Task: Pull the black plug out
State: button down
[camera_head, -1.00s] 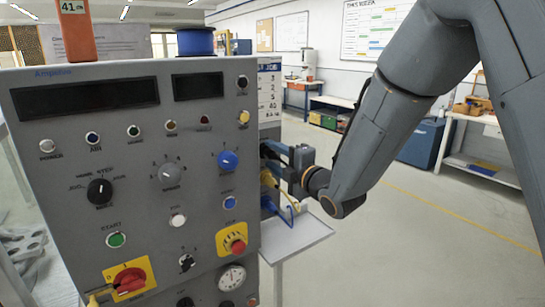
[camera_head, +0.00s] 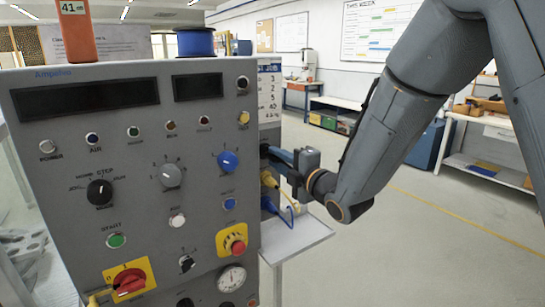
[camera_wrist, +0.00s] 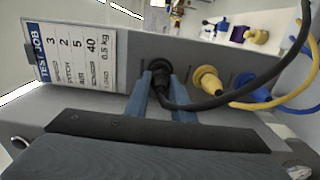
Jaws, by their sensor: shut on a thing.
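The black plug (camera_wrist: 160,78) is on the side face of the grey control cabinet (camera_wrist: 105,68) in the wrist view, its black cable looping off to the right. My gripper (camera_wrist: 163,88) is shut on it, one blue-grey finger on each side. In the head view my gripper (camera_head: 271,154) reaches the cabinet's right side, where the plug is mostly hidden. I cannot tell how deep the plug sits in its socket. A yellow plug (camera_wrist: 207,80) and a blue plug (camera_wrist: 243,82) sit to its right in the wrist view.
Yellow and blue cables (camera_head: 286,212) hang beside my gripper, over a small grey shelf (camera_head: 300,238). The cabinet's front carries knobs, buttons and a gauge (camera_head: 232,278). A TEST JOB card (camera_wrist: 75,55) is left of the plug. Floor to the right is open.

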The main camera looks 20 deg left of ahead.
aim_at(280, 160)
jog(key=shift+v, duration=2.15)
